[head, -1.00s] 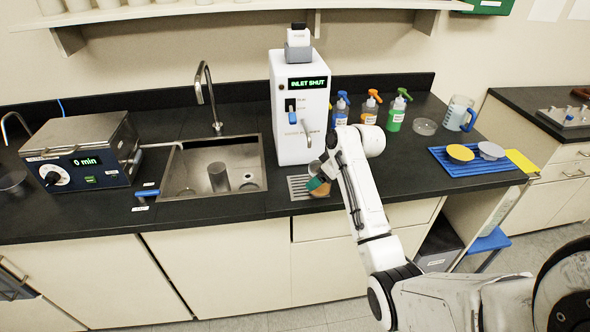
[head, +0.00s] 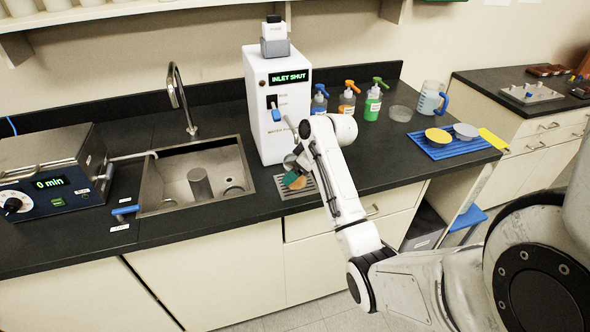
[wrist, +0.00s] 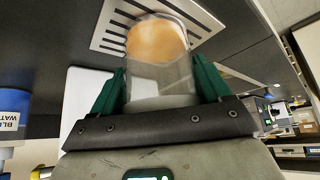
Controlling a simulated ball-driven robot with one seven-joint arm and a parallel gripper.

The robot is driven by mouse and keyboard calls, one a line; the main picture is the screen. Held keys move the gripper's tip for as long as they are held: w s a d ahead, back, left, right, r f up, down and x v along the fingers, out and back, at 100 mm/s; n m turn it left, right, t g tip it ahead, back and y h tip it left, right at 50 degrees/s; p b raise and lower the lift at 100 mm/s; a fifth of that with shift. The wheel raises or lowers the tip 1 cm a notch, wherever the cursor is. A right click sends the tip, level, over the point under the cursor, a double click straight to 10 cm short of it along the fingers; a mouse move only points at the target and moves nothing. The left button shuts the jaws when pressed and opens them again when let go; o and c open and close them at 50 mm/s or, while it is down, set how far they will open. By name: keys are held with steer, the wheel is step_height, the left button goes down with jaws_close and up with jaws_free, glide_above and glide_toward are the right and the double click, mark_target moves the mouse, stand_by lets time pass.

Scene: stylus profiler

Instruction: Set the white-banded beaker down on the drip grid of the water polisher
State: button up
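My gripper (wrist: 158,92) has its green fingers on both sides of a clear beaker (wrist: 160,72), shut on it. An orange-tan round area shows at the beaker's far end. I cannot make out a white band. The slotted drip grid (wrist: 108,30) lies just beyond the beaker in the wrist view. In the head view, the gripper (head: 292,176) holds the beaker over the drip grid (head: 283,190), at the foot of the white water polisher (head: 262,125). The beaker appears tilted there and is largely hidden by the gripper; whether it touches the grid I cannot tell.
The polisher's display reads INLET SHUT. A sink (head: 160,180) lies to the left. Several wash bottles (head: 346,103), a glass dish (head: 400,113), a jug (head: 430,98) and a blue mat (head: 430,150) are to the right. Black worktop is bare between the grid and the mat.

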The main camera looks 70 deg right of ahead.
steer(key=o, duration=0.4)
steer(key=v, duration=1.2)
steer(key=shift+r+b, duration=0.25)
steer(key=shift+b, duration=0.15)
